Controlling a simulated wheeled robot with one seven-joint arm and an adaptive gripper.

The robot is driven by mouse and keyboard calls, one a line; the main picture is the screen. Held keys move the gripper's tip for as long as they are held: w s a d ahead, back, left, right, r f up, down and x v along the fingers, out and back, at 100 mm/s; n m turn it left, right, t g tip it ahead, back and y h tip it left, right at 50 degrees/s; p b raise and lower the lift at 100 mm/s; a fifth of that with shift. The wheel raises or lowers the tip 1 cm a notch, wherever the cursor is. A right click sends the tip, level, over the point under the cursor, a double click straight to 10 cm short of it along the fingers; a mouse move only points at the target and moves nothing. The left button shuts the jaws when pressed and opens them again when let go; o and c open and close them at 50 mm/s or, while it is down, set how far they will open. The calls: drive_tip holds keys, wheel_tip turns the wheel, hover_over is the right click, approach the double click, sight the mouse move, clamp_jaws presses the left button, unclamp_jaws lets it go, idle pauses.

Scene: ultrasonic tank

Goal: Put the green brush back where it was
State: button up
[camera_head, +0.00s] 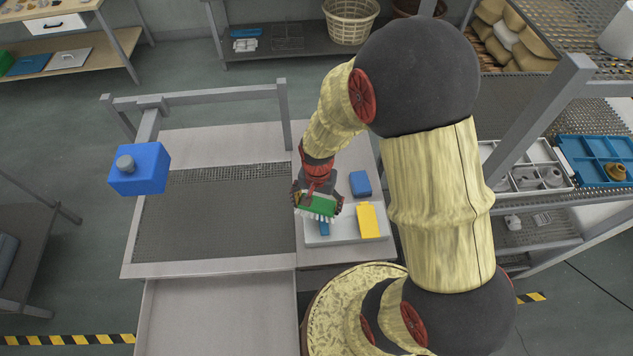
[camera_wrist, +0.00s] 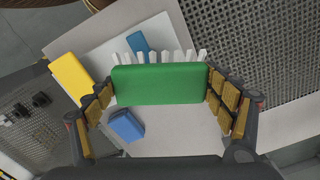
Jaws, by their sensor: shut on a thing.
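The green brush (camera_head: 317,205) has a green block back and white bristles. My gripper (camera_head: 318,197) is shut on it, with the bristles pointing down toward the front. In the wrist view the green brush (camera_wrist: 160,84) lies between the padded fingers of my gripper (camera_wrist: 160,95), bristles toward the top of the picture. The brush is over or just above a pale board (camera_head: 347,230); I cannot tell whether it touches. A blue piece (camera_head: 325,228) lies on the board below the bristles.
A yellow bottle-shaped thing (camera_head: 369,221) lies on the board's right side. A blue block (camera_head: 360,183) sits behind it. The mesh-covered tank (camera_head: 215,213) is to the left, with a blue box (camera_head: 140,169) on a post. A shelf with a blue tray (camera_head: 597,160) stands right.

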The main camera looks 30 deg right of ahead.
drive_tip(key=w+d+f, duration=0.2)
drive_tip(key=w+f, duration=0.1)
drive_tip(key=w, duration=0.1)
drive_tip(key=w+d+f, duration=0.2)
drive_tip(key=w+f, duration=0.1)
drive_tip(key=w+d+f, duration=0.2)
drive_tip(key=w+f, duration=0.1)
drive_tip(key=w, duration=0.1)
drive_tip(key=shift+w+d, duration=0.15)
drive_tip(key=shift+w, duration=0.15)
drive_tip(key=shift+w+d+f, duration=0.15)
drive_tip(key=shift+w+f, duration=0.1)
drive_tip(key=shift+f, duration=1.65)
drive_tip(key=shift+f, duration=0.2)
drive_tip(key=o, duration=1)
drive_tip(key=shift+o, duration=0.9)
drive_tip(key=shift+r, duration=0.1)
